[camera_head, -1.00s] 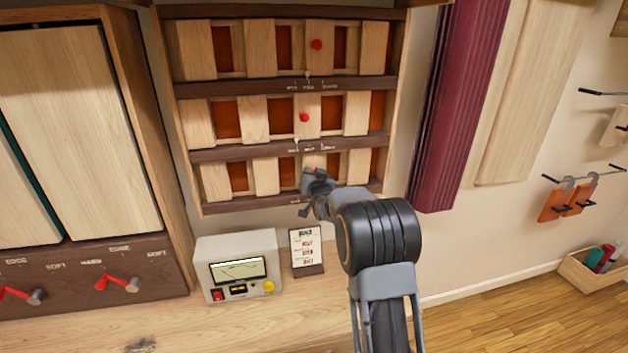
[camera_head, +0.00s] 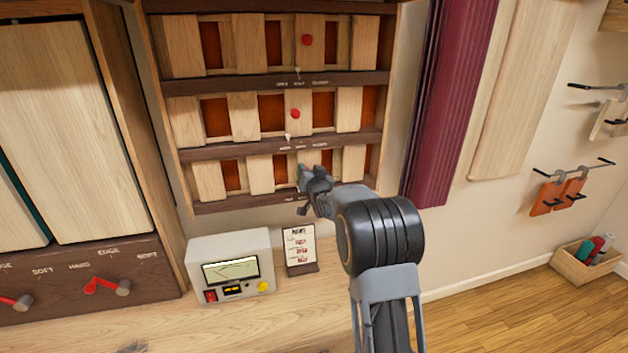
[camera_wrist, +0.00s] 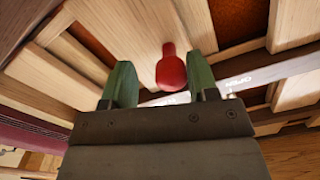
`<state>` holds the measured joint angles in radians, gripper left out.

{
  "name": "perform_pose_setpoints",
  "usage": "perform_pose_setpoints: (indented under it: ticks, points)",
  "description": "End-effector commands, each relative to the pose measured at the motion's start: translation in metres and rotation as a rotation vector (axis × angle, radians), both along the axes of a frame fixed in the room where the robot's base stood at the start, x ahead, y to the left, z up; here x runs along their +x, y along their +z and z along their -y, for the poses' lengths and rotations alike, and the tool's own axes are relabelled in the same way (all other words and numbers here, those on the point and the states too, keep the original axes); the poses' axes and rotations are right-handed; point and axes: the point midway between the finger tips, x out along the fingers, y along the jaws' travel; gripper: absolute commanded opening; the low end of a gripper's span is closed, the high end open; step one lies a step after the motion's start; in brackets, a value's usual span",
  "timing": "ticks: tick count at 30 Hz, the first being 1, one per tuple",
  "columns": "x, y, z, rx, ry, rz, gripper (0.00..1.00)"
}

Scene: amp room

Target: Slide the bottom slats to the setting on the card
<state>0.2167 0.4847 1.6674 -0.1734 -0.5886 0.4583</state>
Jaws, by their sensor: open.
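The bottom row of wooden slats (camera_head: 260,176) sits in the lowest bay of the wall rack, with orange-brown gaps between slats. My gripper (camera_head: 304,188) is in front of this row, right of its middle, and hides part of a slat. In the wrist view my gripper (camera_wrist: 157,88) is open, with a red knob (camera_wrist: 171,68) on a pale slat (camera_wrist: 130,30) between its green fingertips. I cannot tell whether the fingers touch the knob. The card (camera_head: 299,247) stands on the bench below the rack; its red words are too small to read.
The upper rows have red knobs on the top (camera_head: 307,40) and middle (camera_head: 295,114) slats. A meter box (camera_head: 229,246) stands on the bench left of the card. A cabinet with red levers (camera_head: 104,285) is at left. A maroon panel (camera_head: 447,100) hangs right of the rack.

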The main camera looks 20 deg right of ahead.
Motion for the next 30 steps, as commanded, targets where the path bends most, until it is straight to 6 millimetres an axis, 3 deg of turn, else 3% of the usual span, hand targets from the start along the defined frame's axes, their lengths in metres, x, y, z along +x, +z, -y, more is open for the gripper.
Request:
perform_pose_setpoints:
  ticks: [18, 24, 30]
  points:
    - [-0.108, -0.002, -0.012, 0.0, -0.002, 0.003, 0.54]
    - [-0.127, -0.001, -0.014, 0.0, -0.002, 0.0, 0.54]
    - [-0.134, -0.001, -0.015, 0.0, -0.002, -0.001, 0.54]
